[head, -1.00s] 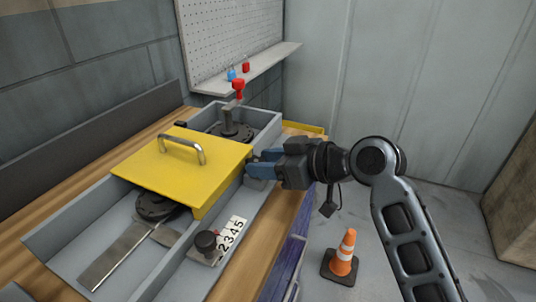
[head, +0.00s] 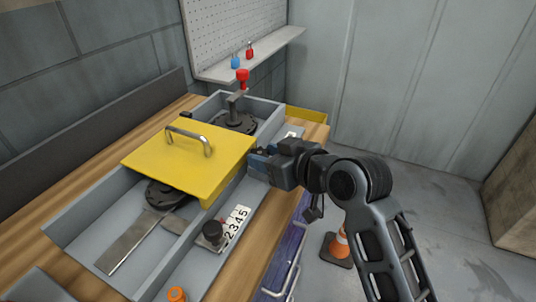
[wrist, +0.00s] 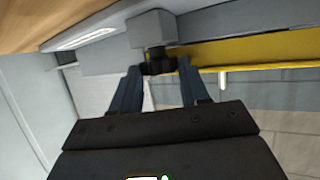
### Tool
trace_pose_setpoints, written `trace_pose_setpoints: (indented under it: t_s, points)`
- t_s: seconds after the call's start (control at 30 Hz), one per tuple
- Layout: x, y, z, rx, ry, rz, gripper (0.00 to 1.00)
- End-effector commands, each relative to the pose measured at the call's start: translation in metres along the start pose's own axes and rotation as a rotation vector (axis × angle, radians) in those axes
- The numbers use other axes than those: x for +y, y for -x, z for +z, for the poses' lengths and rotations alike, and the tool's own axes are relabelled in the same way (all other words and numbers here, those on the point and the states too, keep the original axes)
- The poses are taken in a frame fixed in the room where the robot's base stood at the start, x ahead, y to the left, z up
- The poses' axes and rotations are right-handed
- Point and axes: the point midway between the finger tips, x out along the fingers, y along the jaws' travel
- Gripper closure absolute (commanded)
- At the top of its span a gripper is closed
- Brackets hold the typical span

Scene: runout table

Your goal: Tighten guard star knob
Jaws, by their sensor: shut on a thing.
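The yellow guard (head: 190,160), a flat cover with a metal handle (head: 190,138), sits over the grey trough. In the wrist view its yellow edge (wrist: 250,52) runs to the right of a dark knob (wrist: 158,66) below a grey block. My gripper (wrist: 156,72) has its blue fingers closed on this knob, one on each side. In the head view my gripper (head: 260,160) is at the guard's right edge, and the knob is hidden behind the fingers. The fingers partly cover the knob's outline, so its star shape is not clear.
A black knob (head: 212,231) stands beside a number plate (head: 236,224) in the trough. A red-topped lever (head: 242,76) rises behind the guard. Red and blue padlocks (head: 249,50) are on the shelf. An orange cone (head: 338,246) stands on the floor, partly behind my arm.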

Motion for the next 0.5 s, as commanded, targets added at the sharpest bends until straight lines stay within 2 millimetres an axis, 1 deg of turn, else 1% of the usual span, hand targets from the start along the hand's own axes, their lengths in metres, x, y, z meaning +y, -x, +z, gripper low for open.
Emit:
trace_pose_setpoints:
  t_s: [0.03,0.3,0.5]
  points:
    - [0.0004,0.0003,-0.0016,0.004,0.0,0.001,0.54]
    - [0.0,0.0001,-0.0009,0.002,0.001,0.0,0.29]
    - [-0.0011,-0.0004,-0.0003,0.001,0.001,-0.003,0.29]
